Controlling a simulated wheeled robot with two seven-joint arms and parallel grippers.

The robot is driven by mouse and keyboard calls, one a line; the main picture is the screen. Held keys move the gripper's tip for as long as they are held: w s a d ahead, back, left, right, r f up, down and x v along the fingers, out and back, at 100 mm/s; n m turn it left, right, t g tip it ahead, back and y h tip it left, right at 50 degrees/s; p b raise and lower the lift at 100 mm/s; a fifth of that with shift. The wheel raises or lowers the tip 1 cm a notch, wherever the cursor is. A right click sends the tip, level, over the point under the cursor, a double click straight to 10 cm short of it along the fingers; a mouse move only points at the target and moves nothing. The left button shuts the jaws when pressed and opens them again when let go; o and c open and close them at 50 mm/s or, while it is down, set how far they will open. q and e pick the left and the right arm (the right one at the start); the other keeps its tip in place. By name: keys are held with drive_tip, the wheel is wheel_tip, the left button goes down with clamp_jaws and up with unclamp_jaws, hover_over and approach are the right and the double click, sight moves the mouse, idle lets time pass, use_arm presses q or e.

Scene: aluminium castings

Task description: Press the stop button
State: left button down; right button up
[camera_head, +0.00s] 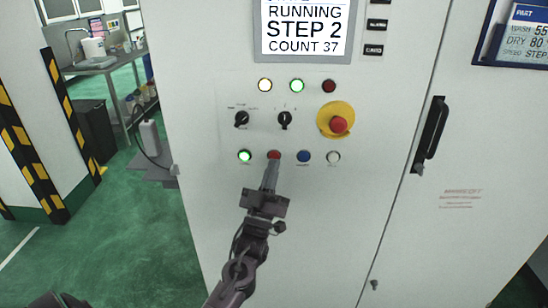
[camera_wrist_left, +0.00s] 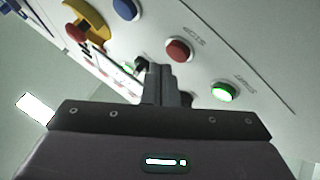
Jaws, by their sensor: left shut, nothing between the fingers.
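A red push button (camera_head: 274,154) sits in the lower button row of the cabinet, between a lit green button (camera_head: 245,156) and a blue button (camera_head: 304,157). My left gripper (camera_head: 271,164) is shut and empty, its tips just below the red button. I cannot tell whether they touch it. In the left wrist view the red button (camera_wrist_left: 179,50) stands beyond the fingers (camera_wrist_left: 166,72), with the lit green button (camera_wrist_left: 225,92) to its right. A larger red mushroom button on a yellow base (camera_head: 338,122) sits up and to the right. My right gripper is out of view.
A screen (camera_head: 305,28) reads RUNNING, STEP 2, COUNT 37. Two black selector knobs (camera_head: 263,119) and several indicator lamps sit above the button row. A black door handle (camera_head: 431,132) stands out at the right. Green floor is open at the left.

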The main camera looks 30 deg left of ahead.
use_arm(q)
drive_tip(key=shift+w+a, duration=0.1)
idle(0.5)
drive_tip(key=shift+w+a, duration=0.15)
drive_tip(key=shift+w, duration=0.15)
drive_tip(key=shift+w+a+b, duration=0.25)
drive_tip(key=shift+w+b, duration=0.1)
drive_tip(key=shift+b, duration=0.15)
idle(0.5)
drive_tip(key=shift+s+d, duration=0.15)
drive_tip(key=shift+s+d+p, duration=0.35)
drive_tip(key=shift+s, duration=0.25)
drive_tip(key=shift+s+d+p, duration=0.3)
drive_tip(key=shift+s+d, duration=0.15)
drive_tip(key=shift+s, duration=0.25)
drive_tip(key=shift+s+d+p, duration=0.3)
drive_tip(key=shift+s+d, duration=0.1)
drive_tip(key=shift+s, duration=0.3)
drive_tip(key=shift+s+d+p, duration=0.3)
drive_tip(key=shift+s+d, duration=0.15)
drive_tip(key=shift+s, duration=0.25)
